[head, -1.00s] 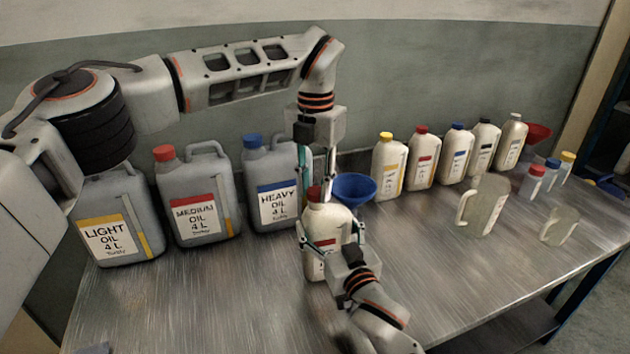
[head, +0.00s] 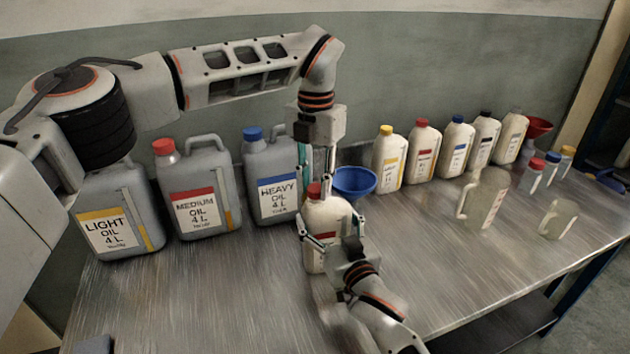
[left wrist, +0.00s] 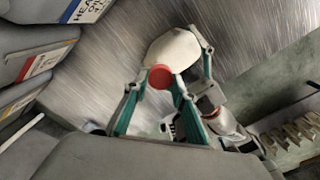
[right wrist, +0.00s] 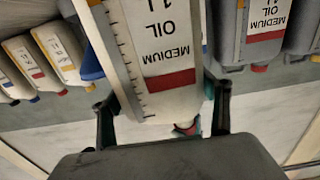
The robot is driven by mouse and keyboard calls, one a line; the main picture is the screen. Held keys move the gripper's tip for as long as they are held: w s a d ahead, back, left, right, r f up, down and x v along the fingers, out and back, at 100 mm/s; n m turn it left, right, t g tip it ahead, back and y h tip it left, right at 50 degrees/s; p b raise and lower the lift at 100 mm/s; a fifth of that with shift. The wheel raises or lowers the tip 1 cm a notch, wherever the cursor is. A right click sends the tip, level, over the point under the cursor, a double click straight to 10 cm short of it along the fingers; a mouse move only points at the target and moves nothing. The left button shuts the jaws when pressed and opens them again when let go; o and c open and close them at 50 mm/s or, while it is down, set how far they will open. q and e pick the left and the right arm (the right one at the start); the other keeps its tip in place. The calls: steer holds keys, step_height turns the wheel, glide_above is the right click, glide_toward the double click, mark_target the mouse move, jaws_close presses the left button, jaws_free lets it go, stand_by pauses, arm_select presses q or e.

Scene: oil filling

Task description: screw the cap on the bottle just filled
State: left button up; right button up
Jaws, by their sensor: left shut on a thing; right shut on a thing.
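The white bottle (head: 325,222) with a red-banded label stands upright on the bench. In the right wrist view its label (right wrist: 165,55) reads MEDIUM OIL 1 L. The red cap (head: 313,190) is at the bottle's mouth. My left gripper (head: 317,183) points down from above and is shut on the cap; the left wrist view shows the cap (left wrist: 160,77) between its fingertips. How far the cap is seated cannot be told. My right gripper (head: 333,240) is shut around the bottle's body from the front, a finger on each side.
A blue funnel (head: 354,181) is close behind the bottle. Large grey cans, including the heavy oil can (head: 277,190), stand at left. Several white bottles (head: 423,155), a clear jug (head: 484,200) and a smaller jug (head: 558,219) stand at right. The front right bench (head: 450,285) is clear.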

arm_select(q)
steer(key=shift+f, duration=0.3)
arm_select(e)
steer(key=c, duration=0.6)
arm_select(q)
steer(key=m, duration=0.7)
steer(key=shift+w+a, duration=0.1)
steer(key=m, duration=0.9)
steer(key=shift+w, duration=0.1)
steer(key=m, duration=1)
steer(key=shift+w, duration=0.1)
steer(key=m, duration=0.6)
steer(key=shift+d, duration=0.2)
